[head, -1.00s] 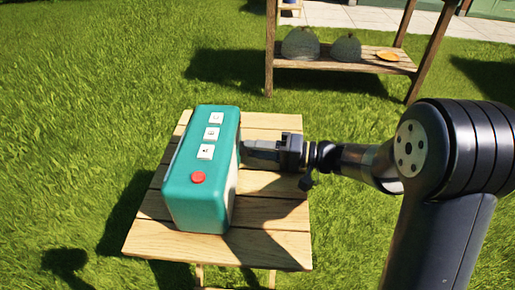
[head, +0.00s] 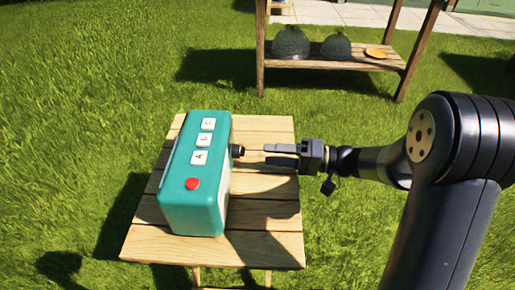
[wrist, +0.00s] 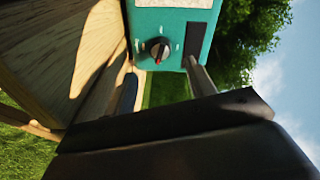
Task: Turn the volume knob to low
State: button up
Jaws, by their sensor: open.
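A teal radio-like box (head: 178,195) stands on the wooden table, with a red button (head: 193,183) and several white lettered tiles on top. Its dark round knob (head: 238,150) sticks out of the right side. In the wrist view the knob (wrist: 155,47) shows face-on, with a red mark on its lower part in the picture. Small pale marks surround it, too small to read. My gripper (head: 267,155) is open and empty, to the right of the knob with a gap between them. In the wrist view its two fingers stand apart below the knob.
The wooden table (head: 265,215) has bare planks to the right of the box. A wooden shelf (head: 330,65) on the grass behind holds two dark domed things (head: 291,43) and an orange disc (head: 376,53). Open lawn surrounds the table.

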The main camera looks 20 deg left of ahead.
aim_at(239, 151)
jog(key=shift+w+d+p, duration=0.2)
jog(key=shift+d, duration=0.85)
jog(key=shift+w+d+p, duration=0.2)
jog(key=shift+d, duration=0.85)
jog(key=shift+r, duration=0.1)
